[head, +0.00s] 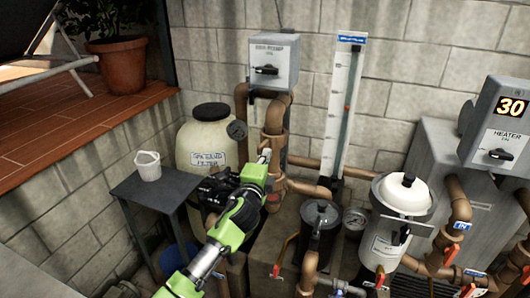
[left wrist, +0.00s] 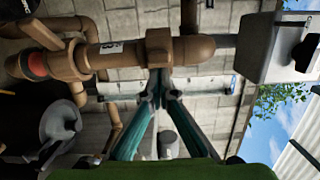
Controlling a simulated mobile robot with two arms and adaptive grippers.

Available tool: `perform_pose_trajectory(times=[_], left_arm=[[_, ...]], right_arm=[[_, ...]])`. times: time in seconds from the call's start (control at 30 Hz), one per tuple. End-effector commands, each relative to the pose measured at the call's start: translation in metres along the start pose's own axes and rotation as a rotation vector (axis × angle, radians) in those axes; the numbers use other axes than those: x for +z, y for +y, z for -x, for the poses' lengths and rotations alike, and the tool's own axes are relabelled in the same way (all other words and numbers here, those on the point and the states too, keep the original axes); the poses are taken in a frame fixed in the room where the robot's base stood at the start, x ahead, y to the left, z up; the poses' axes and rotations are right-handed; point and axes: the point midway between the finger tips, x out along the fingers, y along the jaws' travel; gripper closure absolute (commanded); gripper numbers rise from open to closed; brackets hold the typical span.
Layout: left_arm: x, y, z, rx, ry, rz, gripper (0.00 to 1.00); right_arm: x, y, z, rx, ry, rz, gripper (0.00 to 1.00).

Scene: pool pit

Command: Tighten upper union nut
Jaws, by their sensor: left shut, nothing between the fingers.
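The upper union nut is a brown collar on the vertical brown pipe (head: 275,115). It shows in the left wrist view (left wrist: 158,47), where the pipe runs sideways. My left gripper (head: 264,155) reaches up to the pipe from below. In the left wrist view its two fingers (left wrist: 160,82) come together at the tips, shut and empty, right by the nut's lower edge. I cannot tell whether they touch the nut. My right gripper is not in view.
A grey switch box (head: 272,60) hangs above the pipe. The cream filter tank (head: 207,140) stands left and a clear flow tube (head: 341,110) right. A dark pot (head: 320,215) and white-lidded canister (head: 400,200) crowd the right.

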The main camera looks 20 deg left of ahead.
Motion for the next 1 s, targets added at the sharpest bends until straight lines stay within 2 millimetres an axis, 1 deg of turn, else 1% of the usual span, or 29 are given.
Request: perform_pose_trajectory(times=[0.1, 0.43, 0.53, 0.7, 0.73, 1.0], left_arm=[[0.003, 0.000, -0.001, 0.000, 0.001, 0.001, 1.00], [0.005, 0.001, -0.001, 0.000, 0.000, 0.001, 1.00], [0.015, 0.000, -0.001, 0.001, -0.002, -0.002, 1.00], [0.042, 0.000, -0.007, 0.000, -0.003, -0.002, 1.00], [0.045, 0.000, -0.008, -0.001, -0.002, -0.002, 1.00], [0.049, -0.001, -0.009, -0.002, -0.006, 0.000, 1.00]], right_arm=[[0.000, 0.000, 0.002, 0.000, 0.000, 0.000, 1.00], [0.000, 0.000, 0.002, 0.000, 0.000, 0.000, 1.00], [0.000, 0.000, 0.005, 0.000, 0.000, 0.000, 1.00], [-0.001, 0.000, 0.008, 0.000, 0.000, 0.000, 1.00], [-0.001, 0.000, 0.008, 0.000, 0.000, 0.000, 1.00], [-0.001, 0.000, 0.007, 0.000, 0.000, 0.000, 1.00]])
